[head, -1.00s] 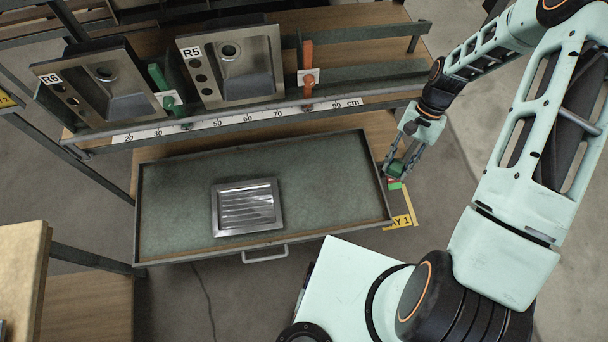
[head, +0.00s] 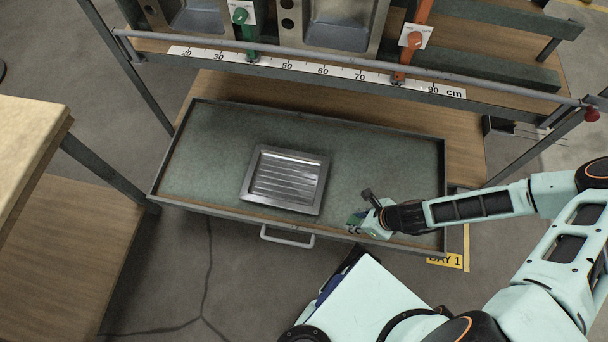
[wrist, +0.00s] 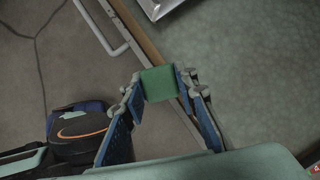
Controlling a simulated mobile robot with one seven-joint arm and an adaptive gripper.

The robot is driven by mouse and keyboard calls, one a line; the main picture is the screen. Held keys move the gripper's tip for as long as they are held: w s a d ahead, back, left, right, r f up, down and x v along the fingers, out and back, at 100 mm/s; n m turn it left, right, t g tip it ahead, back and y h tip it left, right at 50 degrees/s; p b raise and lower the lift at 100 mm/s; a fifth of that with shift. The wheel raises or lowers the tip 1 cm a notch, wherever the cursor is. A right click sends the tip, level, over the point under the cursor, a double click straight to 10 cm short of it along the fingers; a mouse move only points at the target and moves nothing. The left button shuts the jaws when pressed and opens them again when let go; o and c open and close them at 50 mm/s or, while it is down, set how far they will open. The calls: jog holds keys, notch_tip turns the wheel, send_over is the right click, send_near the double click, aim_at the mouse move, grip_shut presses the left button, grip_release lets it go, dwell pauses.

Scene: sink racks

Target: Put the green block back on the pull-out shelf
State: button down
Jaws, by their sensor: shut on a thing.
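The green block (wrist: 160,84) is held between the two fingertips of my gripper (wrist: 161,88) in the wrist view. In the head view, my gripper (head: 362,222) is near the front rim of the pull-out shelf, right of its middle, and a small part of the green block (head: 355,219) shows at its tip. The pull-out shelf (head: 210,150) is a wide tray with a green lining and a dark rim, pulled out below the rack. In the wrist view, the block overlaps the front rim of the shelf (wrist: 240,60). I cannot tell its height above the shelf.
A metal tray with ridges (head: 285,179) lies near the shelf's middle, left of my gripper. The shelf's right part (head: 395,160) is bare. A rail with a centimetre scale (head: 335,75) and sinks stand behind. A wooden bench (head: 40,150) is at the left.

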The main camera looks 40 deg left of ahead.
jog(key=shift+s+f, duration=0.25)
jog(key=shift+f, duration=0.1)
jog(key=w+f+b, duration=0.1)
jog(key=w+f, duration=0.2)
jog(key=w, duration=0.1)
jog(key=w+f+b, duration=0.1)
jog(key=w+f, duration=0.2)
jog(key=w, duration=0.2)
jog(key=w+f+b, duration=0.2)
jog(key=w+f, duration=0.1)
jog(key=w, duration=0.1)
jog(key=shift+w+a+f, duration=0.3)
jog(key=shift+w+f, duration=0.1)
jog(key=shift+w+f+b, duration=0.1)
jog(key=shift+f+b, duration=0.55)
jog(key=shift+f, duration=0.95)
jog(key=shift+f, duration=0.15)
jog(key=c, duration=1.5)
grip_release()
